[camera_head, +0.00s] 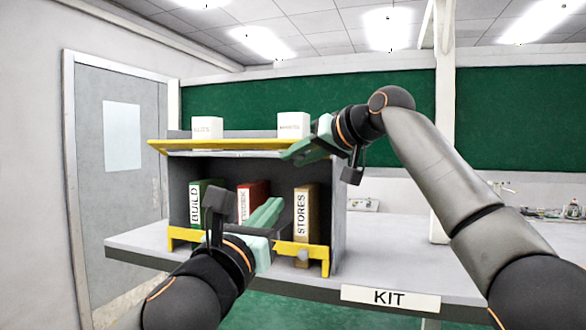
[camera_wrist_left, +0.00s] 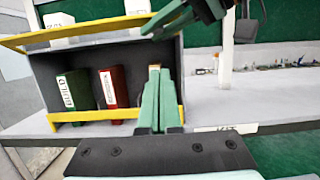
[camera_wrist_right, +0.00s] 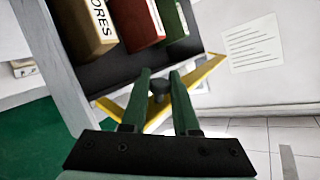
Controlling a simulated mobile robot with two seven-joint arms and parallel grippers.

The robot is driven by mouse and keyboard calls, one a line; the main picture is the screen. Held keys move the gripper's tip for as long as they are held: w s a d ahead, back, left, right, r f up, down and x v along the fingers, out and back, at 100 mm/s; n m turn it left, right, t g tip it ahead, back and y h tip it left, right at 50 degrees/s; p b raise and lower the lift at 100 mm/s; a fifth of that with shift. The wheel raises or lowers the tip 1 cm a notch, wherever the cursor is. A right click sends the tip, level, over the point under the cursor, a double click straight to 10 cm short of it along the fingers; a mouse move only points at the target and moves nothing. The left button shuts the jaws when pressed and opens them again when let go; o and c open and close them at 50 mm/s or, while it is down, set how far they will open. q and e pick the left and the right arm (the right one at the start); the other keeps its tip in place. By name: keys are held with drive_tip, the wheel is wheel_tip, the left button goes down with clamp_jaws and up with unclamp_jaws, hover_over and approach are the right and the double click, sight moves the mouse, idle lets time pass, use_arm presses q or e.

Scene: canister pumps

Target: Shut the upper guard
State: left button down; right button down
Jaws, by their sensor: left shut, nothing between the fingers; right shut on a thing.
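The upper guard (camera_head: 215,144) is a yellow-edged flap at the top front of the grey shelf unit. It projects forward, nearly level, above the binders, and it shows in the left wrist view (camera_wrist_left: 90,30). My right gripper (camera_head: 290,155) is at the guard's right end. In the right wrist view its fingers (camera_wrist_right: 160,78) are closed about a dark knob (camera_wrist_right: 158,86), near a yellow bar. In the head view the fingers hide the knob. My left gripper (camera_head: 278,208) is shut and empty, in front of the binders, and its fingertips show in the left wrist view (camera_wrist_left: 157,75).
A yellow lower guard (camera_head: 315,252) with a grey knob crosses the lower front, partly hidden by my left arm. Green, red and tan binders (camera_head: 303,200) stand inside. White boxes (camera_head: 207,128) stand on top. The bench right of the unit is largely clear.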

drive_tip(key=shift+r, duration=0.2)
use_arm(q)
drive_tip(key=w+d+r, duration=0.4)
drive_tip(key=w+r, duration=0.1)
drive_tip(key=w, duration=0.4)
drive_tip(key=shift+w+r, duration=0.25)
drive_tip(key=shift+w, duration=0.05)
drive_tip(key=shift+r, duration=0.1)
